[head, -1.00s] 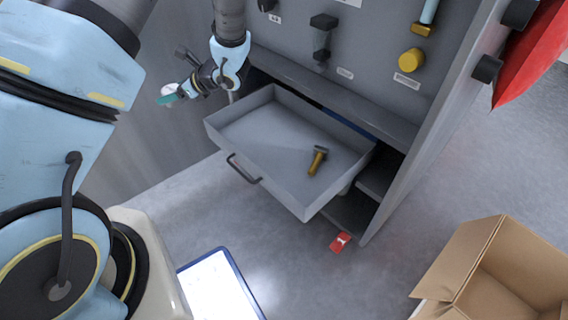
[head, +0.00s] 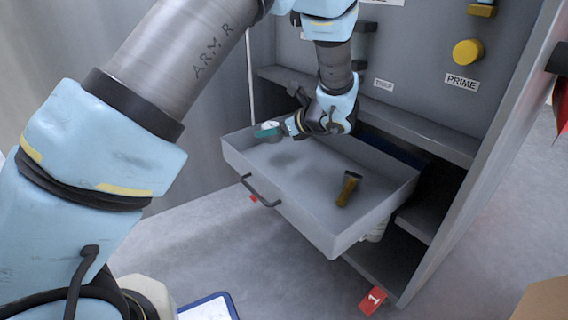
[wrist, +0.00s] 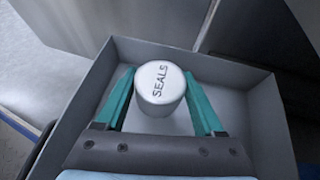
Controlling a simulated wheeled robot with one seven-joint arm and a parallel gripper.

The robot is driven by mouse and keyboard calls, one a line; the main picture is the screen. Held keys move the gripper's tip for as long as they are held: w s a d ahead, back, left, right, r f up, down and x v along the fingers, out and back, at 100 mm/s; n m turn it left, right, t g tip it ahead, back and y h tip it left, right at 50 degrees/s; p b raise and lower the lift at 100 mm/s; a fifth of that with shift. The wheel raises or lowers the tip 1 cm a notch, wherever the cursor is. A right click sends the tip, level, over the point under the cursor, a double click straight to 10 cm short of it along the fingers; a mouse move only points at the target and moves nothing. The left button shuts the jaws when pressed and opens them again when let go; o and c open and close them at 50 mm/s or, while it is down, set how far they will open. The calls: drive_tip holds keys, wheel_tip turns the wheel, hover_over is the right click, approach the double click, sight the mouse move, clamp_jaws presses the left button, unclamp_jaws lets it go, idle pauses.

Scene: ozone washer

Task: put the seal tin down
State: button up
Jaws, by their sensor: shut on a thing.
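The seal tin (wrist: 160,84) is a white round can with "SEALS" on its lid, seen from above in the wrist view. My gripper (wrist: 159,92) has its two teal fingers on either side of the tin and is shut on it. In the head view my gripper (head: 266,130) is over the back left part of the open grey drawer (head: 285,210). The tin is mostly hidden there behind the fingers. The drawer's walls surround the tin in the wrist view. I cannot tell whether the tin touches the drawer floor.
A tool with a yellow-brown handle (head: 348,188) lies in the right part of the drawer. The drawer's left and middle floor is clear. The cabinet's back panel with a yellow knob (head: 468,52) rises behind. A red tag marked 1 (head: 372,300) is at the lower right.

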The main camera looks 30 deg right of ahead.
sight(273, 160)
wheel_tip(273, 160, down, 7)
drive_tip(key=shift+r+b, duration=0.1)
drive_tip(key=shift+b, duration=1.15)
drive_tip(key=o, duration=1.4)
drive_tip(key=shift+f, duration=0.2)
drive_tip(key=shift+r, duration=0.1)
drive_tip(key=p+v, duration=0.2)
drive_tip(key=v, duration=0.4)
drive_tip(key=shift+w+r+p, duration=0.1)
drive_tip(key=shift+r+p, duration=0.05)
drive_tip(key=shift+p, duration=0.15)
drive_tip(key=shift+v, duration=0.75)
drive_tip(key=shift+a, duration=0.1)
